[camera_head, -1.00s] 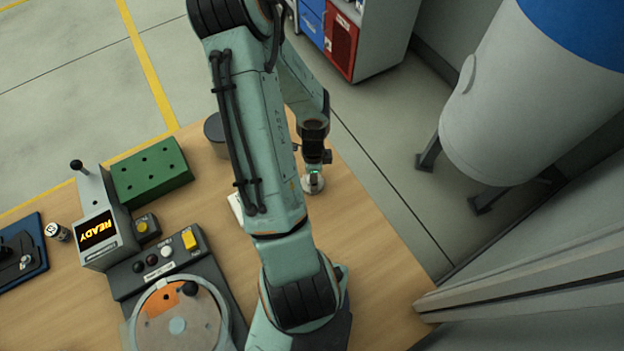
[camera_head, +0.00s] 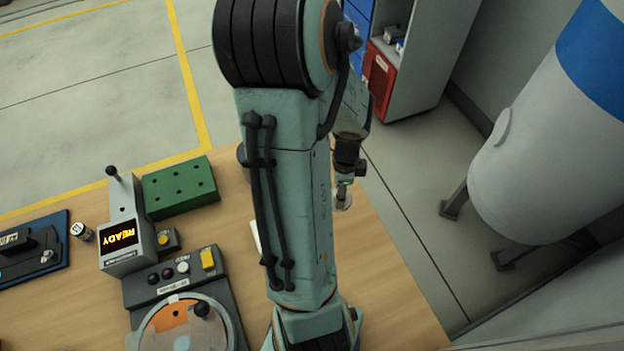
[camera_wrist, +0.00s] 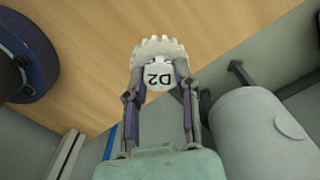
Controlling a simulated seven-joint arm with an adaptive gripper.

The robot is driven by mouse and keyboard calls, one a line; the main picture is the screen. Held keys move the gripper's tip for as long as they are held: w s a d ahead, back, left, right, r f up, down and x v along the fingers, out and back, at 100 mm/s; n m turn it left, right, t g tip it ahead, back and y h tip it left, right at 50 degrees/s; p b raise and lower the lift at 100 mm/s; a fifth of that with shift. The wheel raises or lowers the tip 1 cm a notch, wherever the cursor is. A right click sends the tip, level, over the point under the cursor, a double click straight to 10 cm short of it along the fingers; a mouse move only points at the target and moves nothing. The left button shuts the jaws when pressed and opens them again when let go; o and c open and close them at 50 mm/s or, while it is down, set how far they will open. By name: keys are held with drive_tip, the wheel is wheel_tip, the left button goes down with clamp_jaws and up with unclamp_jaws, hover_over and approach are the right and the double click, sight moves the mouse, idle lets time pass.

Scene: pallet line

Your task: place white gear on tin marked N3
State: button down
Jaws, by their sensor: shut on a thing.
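My gripper (camera_wrist: 158,68) is shut on the white gear (camera_wrist: 160,44), whose teeth show just past the fingertips in the wrist view. A white round face marked D2 (camera_wrist: 158,78) shows between the fingers, against the gear; I cannot tell whether it is part of the gear. In the head view my gripper (camera_head: 343,181) is beyond my arm, with the pale gear (camera_head: 342,199) at its end, over the table's right side. A small tin (camera_head: 82,232) with a pale top stands left of the READY display; its mark is too small to read. No N3 mark is legible.
The READY display box (camera_head: 122,240), a green block with holes (camera_head: 180,188) and a button panel with a round dial (camera_head: 180,325) stand on the wooden table (camera_head: 385,270). A blue tray (camera_head: 58,235) is far left. A dark round container (camera_wrist: 28,62) shows left in the wrist view.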

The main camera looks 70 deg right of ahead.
drive_tip(key=shift+s+a+r, duration=0.2)
drive_tip(key=shift+a, duration=0.2)
drive_tip(key=w+a+r+n, duration=0.4)
drive_tip(key=w+r, duration=0.7)
drive_tip(key=w, duration=0.3)
drive_tip(key=w+d+f, duration=0.2)
drive_tip(key=d, duration=0.1)
drive_tip(key=w+d+f, duration=0.6)
drive_tip(key=shift+w+d+f, duration=0.1)
drive_tip(key=shift+w+d, duration=0.1)
drive_tip(key=shift+d, duration=0.15)
drive_tip(key=shift+w+d+f, duration=0.25)
drive_tip(key=shift+d+f, duration=0.05)
drive_tip(key=shift+f, duration=0.15)
drive_tip(key=shift+w+d+f, duration=0.1)
drive_tip(key=shift+f, duration=1.55)
drive_tip(key=shift+f, duration=0.15)
drive_tip(key=c, duration=0.8)
unclamp_jaws()
drive_tip(key=shift+c, duration=0.2)
